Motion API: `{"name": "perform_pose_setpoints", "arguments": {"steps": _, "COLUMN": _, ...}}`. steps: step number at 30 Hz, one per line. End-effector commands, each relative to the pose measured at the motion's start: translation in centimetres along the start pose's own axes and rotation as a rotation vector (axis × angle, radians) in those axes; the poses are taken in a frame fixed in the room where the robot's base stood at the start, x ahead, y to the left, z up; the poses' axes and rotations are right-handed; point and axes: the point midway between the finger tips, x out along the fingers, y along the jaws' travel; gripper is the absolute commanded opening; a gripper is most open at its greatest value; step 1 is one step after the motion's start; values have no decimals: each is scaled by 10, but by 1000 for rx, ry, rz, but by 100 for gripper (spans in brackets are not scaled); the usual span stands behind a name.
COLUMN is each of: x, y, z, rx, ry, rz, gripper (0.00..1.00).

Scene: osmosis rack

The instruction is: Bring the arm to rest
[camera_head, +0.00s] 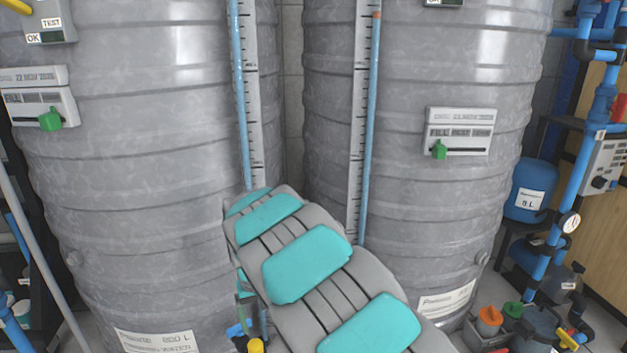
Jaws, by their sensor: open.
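My arm (308,262), grey with teal pads, reaches from the bottom edge up toward the middle, in front of the gap between two large grey ribbed tanks. Its far end lies low before the left tank (150,190) and the right tank (425,215). Whether the arm touches either tank cannot be told.
Level gauges with blue tubes (369,120) stand on both tanks. Panels with green sliders (439,150) sit on their fronts. Blue pipes (565,190), a blue vessel (531,190) and valves crowd the right. A grey pole (40,255) slants at left.

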Motion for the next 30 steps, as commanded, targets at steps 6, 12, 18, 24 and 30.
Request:
{"name": "perform_pose_setpoints", "arguments": {"steps": 6, "x": -57, "y": 76, "z": 49, "rx": 126, "ry": -8, "rz": 32, "gripper": 83}}
{"name": "perform_pose_setpoints", "arguments": {"steps": 12, "x": -100, "y": 129, "z": 114, "rx": 229, "ry": -28, "rz": 40, "gripper": 83}}
{"name": "perform_pose_setpoints", "arguments": {"steps": 18, "x": -131, "y": 161, "z": 189, "rx": 312, "ry": -58, "rz": 30, "gripper": 83}}
{"name": "perform_pose_setpoints", "arguments": {"steps": 24, "x": -151, "y": 174, "z": 266, "rx": 370, "ry": -86, "rz": 8, "gripper": 83}}
{"name": "perform_pose_setpoints", "arguments": {"steps": 30, "x": -160, "y": 171, "z": 342, "rx": 401, "ry": -115, "rz": -18, "gripper": 83}}
